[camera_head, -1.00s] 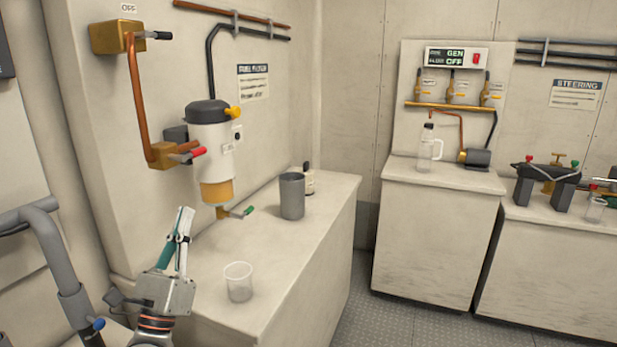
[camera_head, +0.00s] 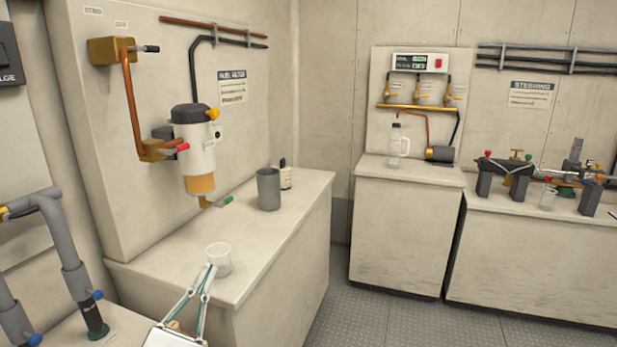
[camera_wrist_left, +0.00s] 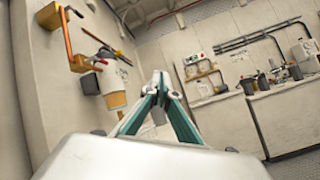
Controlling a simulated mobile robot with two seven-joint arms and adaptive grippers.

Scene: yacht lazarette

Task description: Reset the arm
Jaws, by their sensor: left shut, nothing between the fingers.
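My left gripper (camera_head: 208,268) is at the bottom of the head view, in front of the near counter. Its fingers point up and meet at the tips, with nothing held. In the head view its tips overlap the lower part of a clear plastic cup (camera_head: 218,258); I cannot tell whether they touch. In the left wrist view the gripper (camera_wrist_left: 160,78) shows shut, with the fuel filter (camera_wrist_left: 113,88) beyond it to the left. My right gripper is not in view.
The fuel filter (camera_head: 195,145) hangs on the wall above the near counter (camera_head: 275,240). A clear jug (camera_head: 399,148) stands on the back counter. Grey pipes (camera_head: 65,235) rise at left.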

